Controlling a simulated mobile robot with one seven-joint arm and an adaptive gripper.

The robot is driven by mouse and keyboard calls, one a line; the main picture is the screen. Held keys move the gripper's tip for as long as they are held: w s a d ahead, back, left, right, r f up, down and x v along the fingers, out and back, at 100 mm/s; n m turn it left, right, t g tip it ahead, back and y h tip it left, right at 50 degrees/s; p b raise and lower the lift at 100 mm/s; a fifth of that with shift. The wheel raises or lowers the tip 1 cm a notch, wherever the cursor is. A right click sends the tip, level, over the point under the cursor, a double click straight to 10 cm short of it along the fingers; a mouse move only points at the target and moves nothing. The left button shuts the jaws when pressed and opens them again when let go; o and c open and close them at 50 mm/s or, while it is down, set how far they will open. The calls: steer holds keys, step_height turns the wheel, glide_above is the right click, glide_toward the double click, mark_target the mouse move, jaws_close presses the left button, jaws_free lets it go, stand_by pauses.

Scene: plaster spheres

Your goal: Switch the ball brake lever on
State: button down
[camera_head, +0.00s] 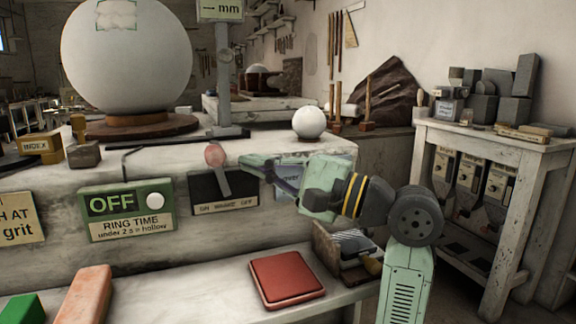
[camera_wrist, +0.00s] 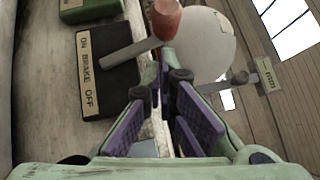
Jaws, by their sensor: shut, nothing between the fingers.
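The brake lever (camera_head: 215,157) has a red knob and a flat grey stem. It rises from a dark plate (camera_head: 206,190) lettered ON BRAKE OFF, on the front of the stone bench. Its knob leans left, toward the ON end. In the wrist view the red knob (camera_wrist: 166,18) is at top centre and the plate (camera_wrist: 105,72) at left. My gripper (camera_head: 246,161) is shut and empty, just right of the lever, on its OFF side. In the wrist view the fingertips (camera_wrist: 163,82) are close below the stem; I cannot tell whether they touch it.
A large white sphere (camera_head: 128,55) rests on a wooden ring, with a grey post (camera_head: 224,80) beside it. A small white ball (camera_head: 309,122) sits on the bench. A green OFF sign (camera_head: 127,209) is left of the plate. A red pad (camera_head: 286,278) lies on the lower shelf.

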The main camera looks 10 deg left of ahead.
steer(key=shift+s+a+r, duration=0.15)
steer(key=shift+s+a, duration=0.35)
steer(key=shift+a, duration=0.15)
steer(key=shift+r, duration=0.1)
steer(key=n+h+p, duration=0.1)
steer(key=s+a+n+h+p, duration=0.1)
steer(key=p, duration=0.1)
steer(key=a+n+h+p, duration=0.1)
steer(key=p, duration=0.1)
steer(key=shift+s+r+g, duration=0.15)
steer(key=shift+r+g, duration=0.15)
steer(key=shift+g, duration=0.1)
steer(key=shift+p, duration=0.3)
